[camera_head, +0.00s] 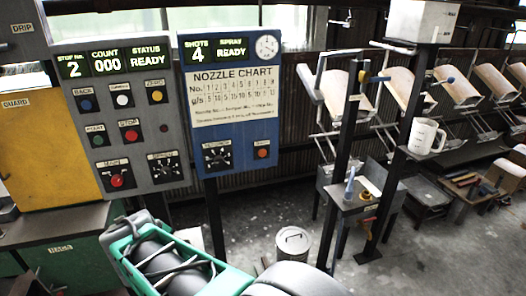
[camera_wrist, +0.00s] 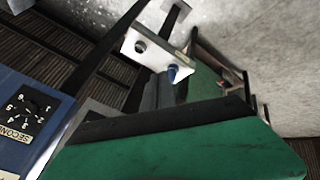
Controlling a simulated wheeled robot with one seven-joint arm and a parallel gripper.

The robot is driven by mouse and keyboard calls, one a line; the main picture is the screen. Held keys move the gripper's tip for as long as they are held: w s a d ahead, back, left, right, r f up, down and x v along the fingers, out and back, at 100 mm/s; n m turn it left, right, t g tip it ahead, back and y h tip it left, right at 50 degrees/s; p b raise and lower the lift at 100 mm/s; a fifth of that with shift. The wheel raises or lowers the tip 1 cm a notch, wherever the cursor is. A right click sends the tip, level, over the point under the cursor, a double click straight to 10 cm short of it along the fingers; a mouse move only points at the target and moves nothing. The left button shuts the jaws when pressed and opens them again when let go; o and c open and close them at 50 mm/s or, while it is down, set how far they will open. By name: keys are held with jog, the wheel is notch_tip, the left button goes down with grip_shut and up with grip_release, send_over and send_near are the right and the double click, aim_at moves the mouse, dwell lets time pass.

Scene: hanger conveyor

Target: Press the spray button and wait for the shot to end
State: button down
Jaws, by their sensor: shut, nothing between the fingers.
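A dial (camera_head: 217,155) is left of the button. In the wrist view the dial (camera_wrist: 32,108) shows at the left, marked SECONDS; the red button is not visible there. My gripper (camera_wrist: 159,91) is shut and empty, its dark fingers together beyond the green body. In the head view my teal-and-dark arm is below the panels, apart from the button.
A grey control panel (camera_head: 119,125) with several buttons stands left, reading STOP No. 2, COUNT 000, STATUS READY. A metal can (camera_head: 292,243) is on the floor. A dark post and stand (camera_head: 352,200), a white jug (camera_head: 425,137) and hanging pale pieces (camera_head: 407,88) are at right.

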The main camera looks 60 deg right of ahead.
aim_at(263, 153)
jog(key=s+d+r+n+g+h+p, duration=0.1)
jog(key=s+d+h, duration=0.15)
jog(key=d, duration=0.65)
jog(key=s+d+r+h+p, duration=0.1)
jog(key=d+r+h, duration=0.15)
jog(key=d, duration=0.75)
jog(key=s+d+r+n+g+h, duration=0.2)
jog(key=s+d+h, duration=0.1)
jog(key=s+d, duration=0.3)
jog(key=s+d+r+n+g+h+p, duration=0.1)
jog(key=s+d+r+n+h, duration=0.1)
jog(key=s+d, duration=0.5)
jog(key=shift+d+r+n+g+h, duration=0.25)
jog(key=shift+d+n+g+h, duration=0.25)
jog(key=shift+d, duration=0.6)
jog(key=shift+w, duration=0.1)
jog(key=shift+w+d+b, duration=0.6)
jog(key=shift+w+d, duration=2.45)
jog(key=shift+d, duration=0.05)
jog(key=shift+w+d, duration=0.1)
jog(key=shift+w+d, duration=0.2)
